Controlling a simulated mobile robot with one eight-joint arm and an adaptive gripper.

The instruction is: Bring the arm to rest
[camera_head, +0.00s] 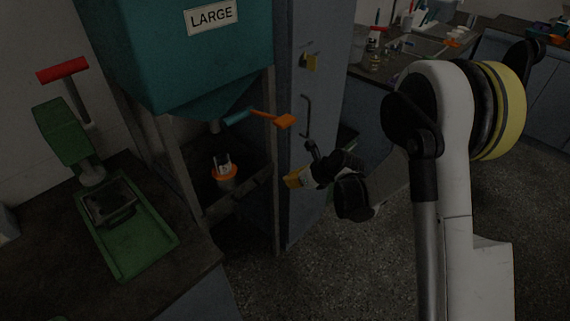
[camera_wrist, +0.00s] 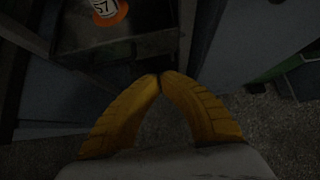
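My gripper (camera_head: 294,180) is at the end of my white arm, in front of the shelf under the teal hopper. In the wrist view its two yellow fingers (camera_wrist: 160,78) meet at the tips, with nothing visible between them. An orange-rimmed cup (camera_head: 225,174) with a white label stands on the dark shelf, left of my gripper and apart from it. The cup also shows at the top of the wrist view (camera_wrist: 108,12), its label partly cut off.
The teal hopper (camera_head: 180,60) labelled LARGE has an orange-ended lever (camera_head: 284,121) just above my gripper. A grey cabinet (camera_head: 305,75) with a handle and padlock stands behind. A green device (camera_head: 125,235) sits on the left counter. Speckled floor (camera_head: 330,270) is open below.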

